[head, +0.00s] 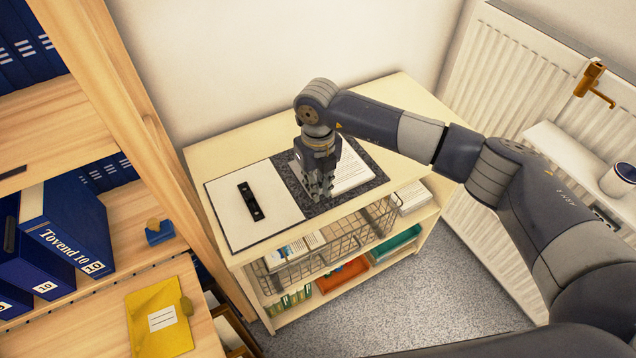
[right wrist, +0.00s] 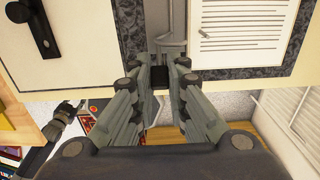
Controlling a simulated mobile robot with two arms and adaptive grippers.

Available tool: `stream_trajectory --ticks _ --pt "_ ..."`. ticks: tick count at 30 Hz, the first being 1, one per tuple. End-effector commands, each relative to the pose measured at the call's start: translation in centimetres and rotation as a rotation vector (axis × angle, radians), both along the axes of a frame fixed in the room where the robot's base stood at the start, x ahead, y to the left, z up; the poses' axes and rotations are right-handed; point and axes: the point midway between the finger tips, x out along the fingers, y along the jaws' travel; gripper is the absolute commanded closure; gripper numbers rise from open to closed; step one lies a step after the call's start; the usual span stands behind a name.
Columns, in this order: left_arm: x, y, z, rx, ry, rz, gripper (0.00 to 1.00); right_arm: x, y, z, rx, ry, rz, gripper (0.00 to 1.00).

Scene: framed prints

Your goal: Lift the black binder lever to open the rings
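An open binder lies on top of the low cream cabinet. Its white inner cover (head: 240,208) is at the left, its grey marbled spine side at the right, with a stack of white pages (head: 352,172) on it. My right gripper (head: 320,194) points down over the ring mechanism (right wrist: 171,40), beside the pages. In the right wrist view, the black lever (right wrist: 160,76) sits between the right gripper's two fingertips, which look shut on it. The rings are mostly hidden by the gripper. A small dark shape, likely my left gripper (right wrist: 66,119), shows in the right wrist view; its fingers are unclear.
A black clip (head: 250,201) sits on the white cover. A wooden shelf with blue binders (head: 66,235) and a yellow folder (head: 158,318) stands at the left. A wire basket (head: 345,240) is under the cabinet top. A radiator (head: 530,75) and white ledge are at the right.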

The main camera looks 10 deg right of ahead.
Motion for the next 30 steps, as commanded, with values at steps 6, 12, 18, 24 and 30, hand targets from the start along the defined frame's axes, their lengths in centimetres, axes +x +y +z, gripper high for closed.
stream_trajectory --ticks 6,12,18,24,30 --pt "0.0 -0.1 -0.3 -0.002 0.0 -0.002 0.6 0.1 0.1 -0.1 -0.005 0.009 -0.001 1.0" --pt "0.0 0.1 -1.4 0.001 0.0 -0.003 0.6 0.6 0.1 -0.1 -0.034 0.071 -0.003 1.0" --pt "0.0 0.4 -1.8 0.004 0.0 -0.003 0.6 0.7 0.2 0.2 -0.047 0.112 -0.002 1.0" --pt "0.0 0.5 -1.7 0.006 0.0 0.0 0.6 0.7 0.3 0.3 -0.048 0.114 -0.001 1.0" --pt "0.0 0.5 -1.7 0.006 0.0 0.001 0.6 0.7 0.2 0.3 -0.047 0.114 -0.001 0.65"
